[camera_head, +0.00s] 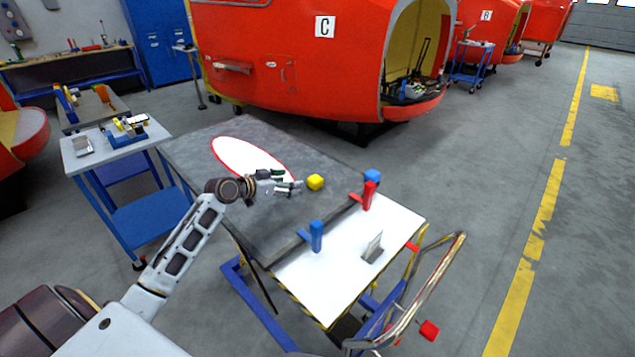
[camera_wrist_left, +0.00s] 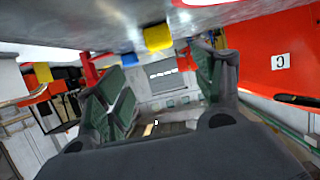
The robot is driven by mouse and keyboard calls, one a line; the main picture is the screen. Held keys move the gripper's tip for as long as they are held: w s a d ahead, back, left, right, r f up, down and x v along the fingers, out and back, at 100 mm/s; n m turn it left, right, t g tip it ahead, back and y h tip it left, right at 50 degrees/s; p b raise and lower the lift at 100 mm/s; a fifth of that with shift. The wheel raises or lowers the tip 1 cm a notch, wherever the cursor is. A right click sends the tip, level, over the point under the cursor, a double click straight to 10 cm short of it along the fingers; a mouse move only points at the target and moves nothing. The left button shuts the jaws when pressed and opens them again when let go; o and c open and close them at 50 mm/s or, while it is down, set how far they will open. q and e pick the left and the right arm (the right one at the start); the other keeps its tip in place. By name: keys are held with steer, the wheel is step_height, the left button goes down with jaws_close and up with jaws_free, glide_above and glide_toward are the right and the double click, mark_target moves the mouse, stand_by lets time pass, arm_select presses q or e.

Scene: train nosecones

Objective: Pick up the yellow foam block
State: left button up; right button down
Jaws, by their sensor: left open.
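The yellow foam block (camera_head: 315,182) sits on the dark grey table top (camera_head: 330,165), right of the middle. My left gripper (camera_head: 298,186) is just left of the block, low over the table, with its fingers pointing toward it. In the left wrist view the picture is upside down, and the yellow block (camera_wrist_left: 158,38) shows ahead, between and beyond the spread fingers of my left gripper (camera_wrist_left: 160,85). The gripper is open and empty, apart from the block. My right gripper is in neither view.
A white oval with a red edge (camera_head: 245,158) lies behind my left gripper. A red clamp (camera_head: 368,195) and blue clamps (camera_head: 316,236) stand along the border with a white board (camera_head: 340,275). A small metal bracket (camera_head: 373,247) stands on that board. Bare table lies behind the block.

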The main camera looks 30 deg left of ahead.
mark_target(314, 179)
arm_select(q)
steer(key=shift+s, duration=0.1)
steer(key=shift+w+d+f, duration=0.2)
steer(key=shift+w, duration=0.4)
steer(key=shift+w+d+f, duration=0.2)
steer(key=shift+w, duration=0.35)
steer(key=shift+p+x, duration=0.4)
steer(key=shift+x, duration=2.7)
steer(key=shift+s, duration=0.1)
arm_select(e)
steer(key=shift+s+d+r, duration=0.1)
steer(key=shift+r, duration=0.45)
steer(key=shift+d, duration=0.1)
